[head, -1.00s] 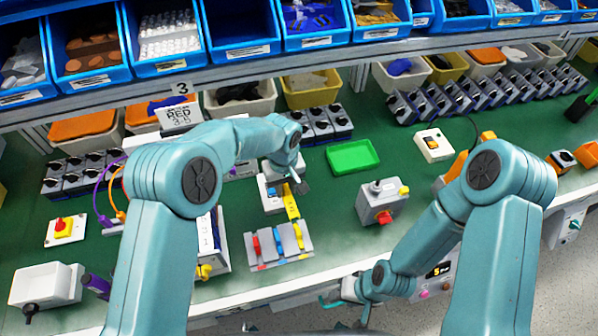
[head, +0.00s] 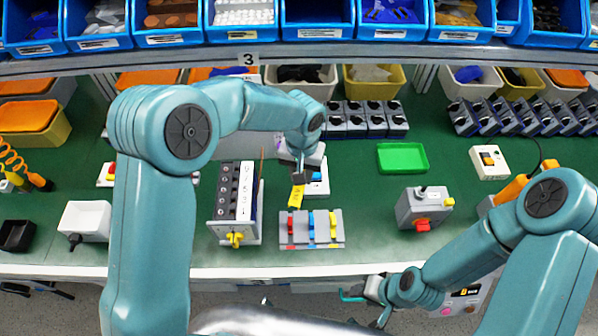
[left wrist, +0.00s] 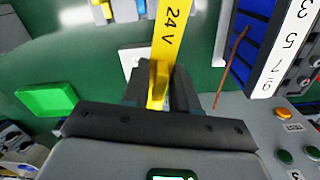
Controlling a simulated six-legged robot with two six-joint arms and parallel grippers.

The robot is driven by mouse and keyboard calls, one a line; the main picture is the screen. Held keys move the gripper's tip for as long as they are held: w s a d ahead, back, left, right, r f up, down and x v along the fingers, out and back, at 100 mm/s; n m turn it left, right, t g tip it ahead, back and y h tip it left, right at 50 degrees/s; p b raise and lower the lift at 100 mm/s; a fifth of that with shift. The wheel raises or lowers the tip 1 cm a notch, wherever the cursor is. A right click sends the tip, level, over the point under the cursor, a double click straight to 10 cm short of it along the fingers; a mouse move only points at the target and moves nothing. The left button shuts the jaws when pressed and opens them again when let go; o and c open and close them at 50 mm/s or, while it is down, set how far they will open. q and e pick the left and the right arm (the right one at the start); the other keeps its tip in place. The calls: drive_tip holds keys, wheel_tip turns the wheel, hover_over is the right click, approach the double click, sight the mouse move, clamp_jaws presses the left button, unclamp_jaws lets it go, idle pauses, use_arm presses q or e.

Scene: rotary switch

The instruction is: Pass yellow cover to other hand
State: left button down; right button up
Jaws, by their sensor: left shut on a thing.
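The yellow cover (head: 296,196) is a narrow strip held by my left gripper (head: 298,174) above the green bench, just behind a grey block with red, blue and yellow levers (head: 312,229). In the left wrist view the cover (left wrist: 172,35) carries the print "24 V" and runs out from between the left fingers (left wrist: 160,85). My right gripper (head: 368,300) is low at the front, beyond the bench's front edge and well apart from the cover. Its fingers look spread, with nothing seen between them.
A grey box with a red knob (head: 424,207) stands right of the lever block. A grey panel with a yellow knob (head: 235,205) stands left of it. A green tray (head: 402,158) lies behind. The bench (head: 365,215) is clear between lever block and grey box.

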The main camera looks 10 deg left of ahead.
use_arm(q)
drive_tip(key=s+d+r+m, duration=0.45)
drive_tip(key=r+m, duration=0.25)
drive_tip(key=r, duration=0.2)
wheel_tip(320, 180, down, 4)
drive_tip(key=w+d+m, duration=0.2)
drive_tip(key=w+m, duration=0.1)
drive_tip(key=m, duration=0.2)
drive_tip(key=s+a+r+n, duration=0.6)
drive_tip(key=r+n, duration=0.2)
drive_tip(key=r, duration=0.1)
drive_tip(key=w+d+n, duration=0.4)
drive_tip(key=w+d, duration=0.3)
drive_tip(key=d, duration=0.1)
drive_tip(key=s+a+f+m, duration=0.2)
drive_tip(key=a+f+m, duration=0.2)
drive_tip(key=f+m, duration=0.5)
drive_tip(key=m, duration=0.7)
drive_tip(key=shift+f+m, duration=0.2)
drive_tip(key=shift+m, duration=0.2)
use_arm(e)
drive_tip(key=shift+o, duration=1.3)
